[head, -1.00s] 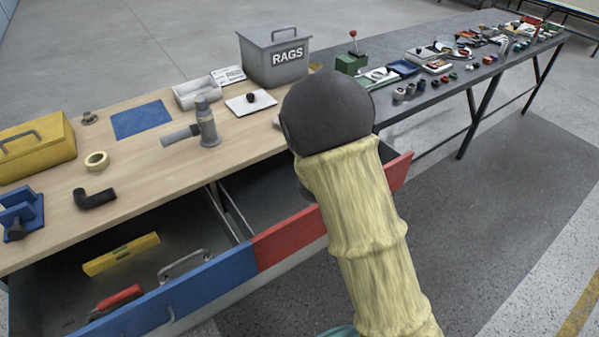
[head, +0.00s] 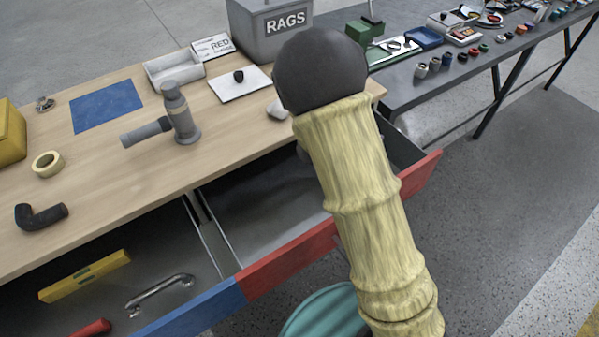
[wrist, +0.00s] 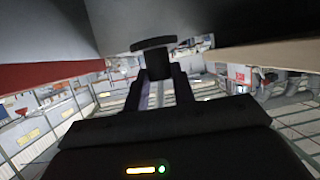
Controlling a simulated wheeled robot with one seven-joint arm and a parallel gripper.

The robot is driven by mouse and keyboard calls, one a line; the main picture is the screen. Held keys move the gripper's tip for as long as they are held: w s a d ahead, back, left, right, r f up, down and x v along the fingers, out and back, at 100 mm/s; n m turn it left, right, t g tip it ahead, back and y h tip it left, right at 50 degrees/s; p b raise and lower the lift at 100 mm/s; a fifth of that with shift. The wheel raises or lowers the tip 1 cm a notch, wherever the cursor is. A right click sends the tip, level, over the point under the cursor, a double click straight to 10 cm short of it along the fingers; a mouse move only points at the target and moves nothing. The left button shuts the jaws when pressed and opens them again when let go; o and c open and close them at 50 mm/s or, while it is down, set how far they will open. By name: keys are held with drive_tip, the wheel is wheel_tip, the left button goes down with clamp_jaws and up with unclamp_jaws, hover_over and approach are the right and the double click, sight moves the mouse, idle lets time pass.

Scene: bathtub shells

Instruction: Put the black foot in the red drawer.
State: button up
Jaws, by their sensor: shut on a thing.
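The red drawer (head: 290,260) stands open under the workbench. The part of its grey inside that shows is bare; my arm covers the rest. My gripper (wrist: 157,85) is shut on a black foot (wrist: 154,44), a flat disc on a short stem, in the wrist view. A red strip, likely the drawer front (wrist: 40,76), lies to the left of it there, and a pale edge to the right. In the head view my gripper and the held foot are hidden behind my arm. Another small black piece (head: 238,76) sits on a white card on the bench.
The blue drawer (head: 190,311) is open at left, holding a yellow level (head: 85,276) and a metal handle (head: 160,292). The bench (head: 110,190) carries a grey pipe fitting (head: 182,115), a black elbow (head: 40,216) and the RAGS bin (head: 265,35). A teal round thing (head: 322,312) shows below.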

idle(0.3)
wheel_tip(320, 180, down, 6)
drive_tip(key=b, duration=0.1)
idle(0.3)
drive_tip(key=shift+f, duration=0.15)
drive_tip(key=shift+f+b, duration=0.35)
drive_tip(key=shift+f, duration=1.5)
drive_tip(key=shift+f, duration=0.6)
drive_tip(key=o, duration=1)
